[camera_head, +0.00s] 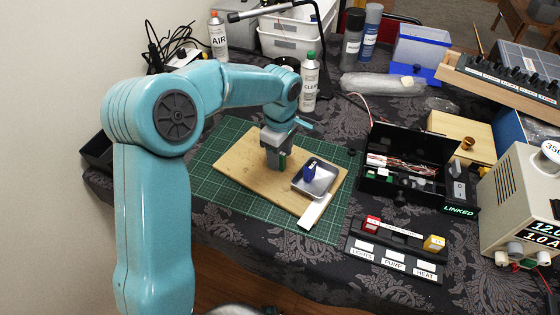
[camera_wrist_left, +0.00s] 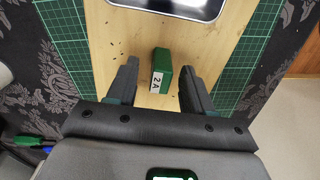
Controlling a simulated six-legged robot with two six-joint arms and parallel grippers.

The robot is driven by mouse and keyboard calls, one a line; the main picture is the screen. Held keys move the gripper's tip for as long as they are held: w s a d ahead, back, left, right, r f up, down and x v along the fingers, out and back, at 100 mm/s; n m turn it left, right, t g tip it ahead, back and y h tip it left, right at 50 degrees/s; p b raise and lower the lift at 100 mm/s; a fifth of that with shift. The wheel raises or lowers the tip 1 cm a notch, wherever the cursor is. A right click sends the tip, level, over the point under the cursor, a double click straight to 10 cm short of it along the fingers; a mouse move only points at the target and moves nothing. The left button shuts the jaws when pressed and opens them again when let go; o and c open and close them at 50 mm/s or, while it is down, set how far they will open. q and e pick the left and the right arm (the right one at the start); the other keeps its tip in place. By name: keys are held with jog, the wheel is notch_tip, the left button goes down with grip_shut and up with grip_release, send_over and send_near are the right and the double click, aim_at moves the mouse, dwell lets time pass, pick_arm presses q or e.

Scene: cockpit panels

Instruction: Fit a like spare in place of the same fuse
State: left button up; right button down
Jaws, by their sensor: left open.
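A green fuse (camera_wrist_left: 161,71) labelled "2 A" stands on the wooden board (camera_head: 235,153). My left gripper (camera_wrist_left: 157,85) is open, its fingers on either side of the fuse with gaps. In the head view my left gripper (camera_head: 275,163) points down at the board and mostly hides the fuse. A blue fuse (camera_head: 309,173) is in the metal tray (camera_head: 329,182) just right of the gripper. The black holder (camera_head: 392,262) labelled LIGHTS, PUMP and HEAT carries a red fuse (camera_head: 371,223) and a yellow fuse (camera_head: 434,243). My right gripper is not in view.
An open black box (camera_head: 415,143) with wires and a LINKED display stands behind the holder. A power supply (camera_head: 520,190) is at the right. A white strip (camera_head: 314,213) lies at the board's front edge. Bottles and bins stand behind.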

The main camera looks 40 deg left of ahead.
pick_arm(q)
jog(key=shift+f, duration=0.2)
grip_shut()
jog(key=shift+r, duration=0.15)
